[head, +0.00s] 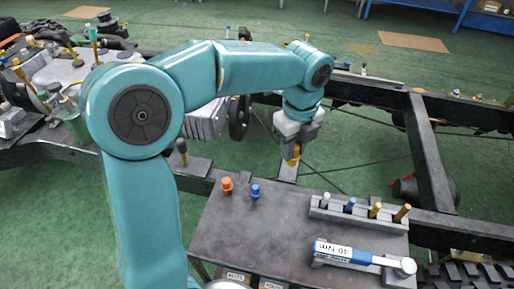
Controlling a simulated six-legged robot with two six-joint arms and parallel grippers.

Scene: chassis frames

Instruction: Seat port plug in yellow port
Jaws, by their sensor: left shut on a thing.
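My left gripper (296,143) points down over the chassis frame, just beyond the far edge of the work table. It is shut on a yellow plug (294,155), which hangs upright below the fingers. A pale upright bracket (288,173) stands right under the plug; I cannot tell whether the two touch. I cannot make out the yellow port for certain; it may be hidden behind the plug or gripper. My right gripper is not in view.
The dark table (260,235) carries an orange plug (227,186), a blue plug (255,191), a rack (340,217) of several coloured pins and a torque wrench (350,254). Frame rails (430,150) run behind and right. An engine assembly (50,75) fills the left.

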